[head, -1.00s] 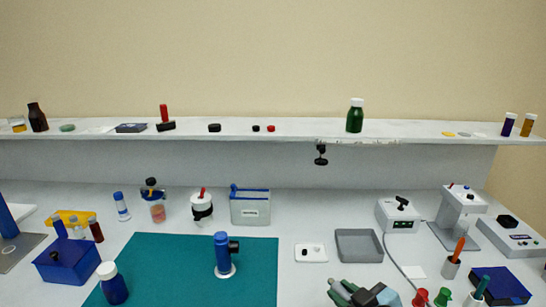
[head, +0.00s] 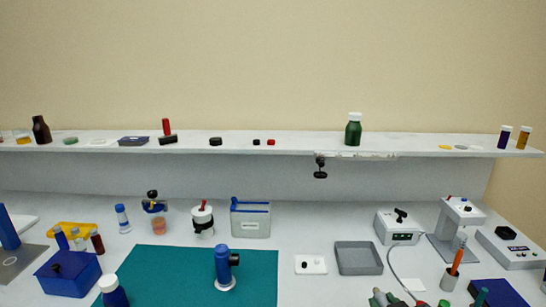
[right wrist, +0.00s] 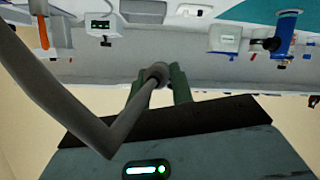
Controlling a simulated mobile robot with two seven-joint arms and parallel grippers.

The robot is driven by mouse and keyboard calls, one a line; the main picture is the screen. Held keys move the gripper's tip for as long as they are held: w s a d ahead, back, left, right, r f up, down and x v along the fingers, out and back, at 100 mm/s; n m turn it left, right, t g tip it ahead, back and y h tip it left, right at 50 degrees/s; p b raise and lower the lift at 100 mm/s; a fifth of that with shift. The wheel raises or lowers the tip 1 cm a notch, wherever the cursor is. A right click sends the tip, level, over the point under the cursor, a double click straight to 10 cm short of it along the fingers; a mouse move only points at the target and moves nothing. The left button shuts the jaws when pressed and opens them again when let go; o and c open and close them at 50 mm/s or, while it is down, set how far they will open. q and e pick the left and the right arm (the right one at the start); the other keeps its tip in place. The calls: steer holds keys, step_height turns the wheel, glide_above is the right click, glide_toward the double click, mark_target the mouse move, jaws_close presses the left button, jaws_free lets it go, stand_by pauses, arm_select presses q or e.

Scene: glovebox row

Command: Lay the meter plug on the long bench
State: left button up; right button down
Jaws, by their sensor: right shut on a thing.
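My right gripper (head: 392,300) shows at the bottom edge of the head view, partly cut off. In the right wrist view its green fingers (right wrist: 158,82) are shut on the grey meter plug (right wrist: 156,74). A thick grey cable runs from the plug across that view. In the head view a thin grey cable runs down from the white meter box (head: 400,228) toward my gripper. The plug itself is hard to make out there. The long bench (head: 325,290) is the white worktop below the shelf. My left gripper is not in view.
A grey tray (head: 358,258) and a white switch plate (head: 310,264) lie beyond my gripper. A teal mat (head: 180,270) covers the left middle, with a blue device (head: 223,267) on it. A pen cup (head: 449,279) stands right. Bare worktop lies between mat and gripper.

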steer(key=shift+a, duration=0.15)
stand_by(0.3)
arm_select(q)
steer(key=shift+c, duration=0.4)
arm_select(e)
steer(key=s+a+r+n+g+y, duration=0.1)
steer(key=s+a+r+n+y, duration=0.1)
steer(key=a, duration=0.5)
steer(key=s+a+r+n+g+y, duration=0.2)
steer(key=a+r+n+y, duration=0.3)
steer(key=a+n+y, duration=0.1)
steer(key=shift+a+y, duration=0.4)
steer(key=shift+a, duration=0.35)
